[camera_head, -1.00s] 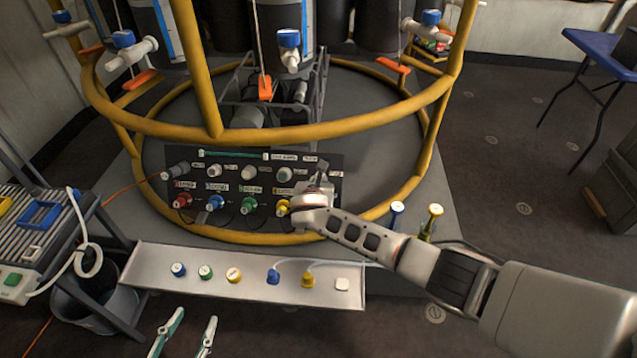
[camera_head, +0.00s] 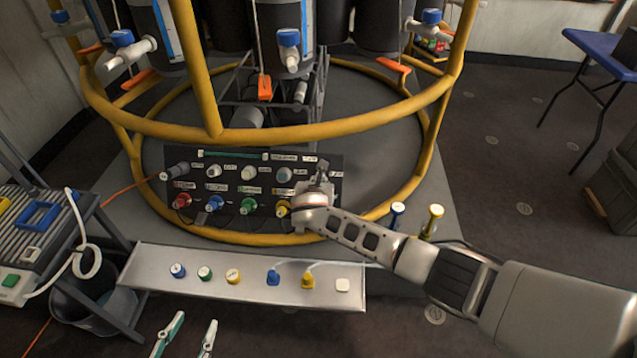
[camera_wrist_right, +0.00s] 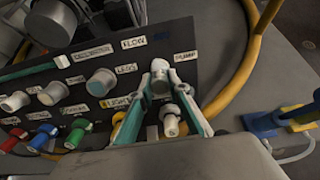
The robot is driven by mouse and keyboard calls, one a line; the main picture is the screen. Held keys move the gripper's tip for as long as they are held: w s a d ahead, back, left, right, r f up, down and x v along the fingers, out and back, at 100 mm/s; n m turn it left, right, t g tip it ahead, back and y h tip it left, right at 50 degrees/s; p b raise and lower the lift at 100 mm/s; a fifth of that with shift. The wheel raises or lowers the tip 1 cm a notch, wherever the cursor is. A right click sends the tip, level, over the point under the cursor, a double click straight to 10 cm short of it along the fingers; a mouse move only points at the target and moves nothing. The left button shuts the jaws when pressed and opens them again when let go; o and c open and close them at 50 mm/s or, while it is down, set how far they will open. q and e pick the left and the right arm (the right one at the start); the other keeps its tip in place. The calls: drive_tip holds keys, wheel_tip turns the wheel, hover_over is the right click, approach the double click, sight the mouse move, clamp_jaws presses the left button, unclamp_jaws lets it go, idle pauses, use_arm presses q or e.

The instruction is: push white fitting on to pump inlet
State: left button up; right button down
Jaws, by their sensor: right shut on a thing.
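The dark connector panel (camera_head: 262,160) stands inside the yellow ring frame, with labelled ports in rows. In the right wrist view my right gripper (camera_wrist_right: 160,76) has its teal fingers closed around a whitish fitting (camera_wrist_right: 160,87) beside the PUMP label (camera_wrist_right: 185,56). The fitting is up against the panel at the pump inlet, which is hidden behind it; I cannot tell how far on it is. In the head view my right gripper (camera_head: 321,172) is at the panel's right end, its fingers mostly hidden. My left gripper (camera_head: 188,334) is open and empty at the bottom edge, in front of the tray.
A pale tray (camera_head: 150,265) in front of the panel holds several coloured caps and a white piece. Coloured plugs, including a yellow one (camera_wrist_right: 171,126), sit close below the fitting. The yellow ring rail (camera_head: 330,226) runs below the panel. A ribbed case (camera_head: 40,235) stands at left.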

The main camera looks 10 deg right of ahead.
drive_tip(key=shift+w, duration=0.1)
idle(0.3)
drive_tip(key=c, duration=1.8)
unclamp_jaws()
drive_tip(key=v, duration=1.2)
